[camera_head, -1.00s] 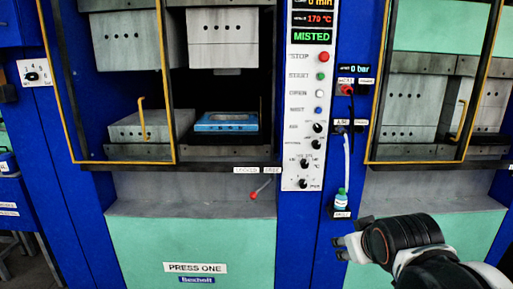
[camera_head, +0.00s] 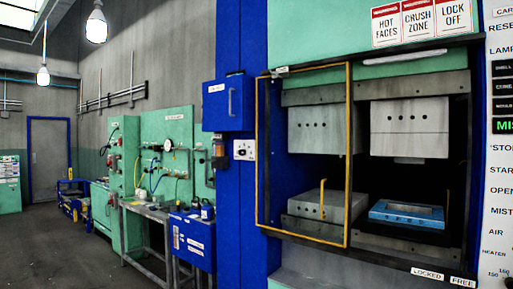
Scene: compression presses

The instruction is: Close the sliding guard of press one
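The sliding guard (camera_head: 348,150) of press one is a yellow-edged frame across the left part of the press opening, with a yellow upright handle (camera_head: 322,198) near its right side. The right part of the opening is uncovered. There a blue mould (camera_head: 407,213) lies on the lower platen under a grey upper block (camera_head: 409,128). "LOCKED" and "FREE" labels (camera_head: 444,277) sit on the bottom rail at the right. The latch lever is not in view. My gripper is not in view, so its state and distance from the guard are hidden.
A control panel (camera_head: 499,180) stands right of the opening. Left of the press are a blue box (camera_head: 228,103), a small dial plate (camera_head: 244,150) and a workbench (camera_head: 148,212) with green boards behind it. Grey floor (camera_head: 60,255) is open at the far left.

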